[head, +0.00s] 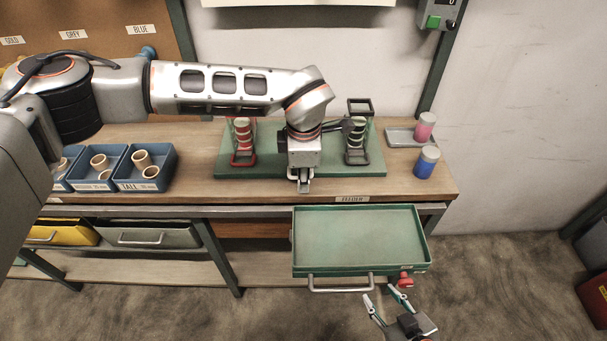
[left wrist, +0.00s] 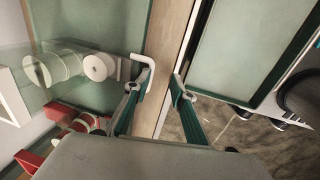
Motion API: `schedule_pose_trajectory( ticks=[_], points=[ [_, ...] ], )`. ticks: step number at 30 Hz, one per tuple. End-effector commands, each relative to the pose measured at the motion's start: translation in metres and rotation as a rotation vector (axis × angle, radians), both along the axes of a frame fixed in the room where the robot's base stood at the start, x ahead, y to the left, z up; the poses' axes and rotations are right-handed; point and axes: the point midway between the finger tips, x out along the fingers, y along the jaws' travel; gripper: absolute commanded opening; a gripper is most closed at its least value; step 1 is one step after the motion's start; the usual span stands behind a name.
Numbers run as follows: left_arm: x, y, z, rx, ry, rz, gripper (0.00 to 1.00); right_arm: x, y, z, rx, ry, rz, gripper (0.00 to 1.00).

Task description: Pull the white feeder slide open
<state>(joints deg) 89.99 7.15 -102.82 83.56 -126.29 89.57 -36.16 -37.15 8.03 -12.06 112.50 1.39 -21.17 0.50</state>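A white bent bar (left wrist: 147,72) sticks out of the green base plate (left wrist: 90,95) in the left wrist view; I cannot tell whether it is the feeder slide's handle. My left gripper (head: 303,188) points down at the front of the base plate. In the left wrist view it is open (left wrist: 157,82), with the bar near one fingertip and the wooden table edge between the fingers. It holds nothing that I can see. My right gripper (head: 384,298) is open and empty, beside the handle (head: 340,287) of the pulled-out green tray (head: 345,211).
A red stand (head: 243,160) and a dark stand (head: 358,157) hold stacked rolls on the base plate. Blue bins (head: 147,184) with tan tubes stand at left. Pink (head: 424,127) and blue (head: 426,168) jars stand at right. A red knob (head: 405,280) sits by the tray.

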Motion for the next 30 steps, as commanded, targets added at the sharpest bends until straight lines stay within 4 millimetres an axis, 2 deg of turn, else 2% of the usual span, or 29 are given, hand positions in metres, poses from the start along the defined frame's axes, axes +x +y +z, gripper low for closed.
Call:
schedule_pose_trajectory(
  ticks=[5, 12, 18, 23, 30],
  points=[
    [-0.003, 0.0, 0.028, 0.0, -0.005, 0.001, 0.23, 0.0, 0.001, 0.0, 0.001, 0.0, 0.0, 0.4],
    [-0.011, -0.001, 0.078, -0.002, -0.009, 0.0, 0.23, 0.0, 0.001, 0.0, 0.002, 0.001, 0.001, 0.4],
    [-0.016, -0.001, 0.107, -0.003, -0.009, 0.0, 0.23, -0.001, 0.001, 0.0, 0.003, 0.001, 0.0, 0.4],
    [-0.018, -0.001, 0.117, -0.003, -0.008, 0.0, 0.23, 0.0, 0.001, 0.0, 0.003, 0.001, 0.0, 0.4],
    [-0.019, -0.001, 0.118, -0.003, -0.007, 0.0, 0.23, -0.001, 0.001, 0.0, 0.003, 0.001, 0.0, 0.4]
  ],
)
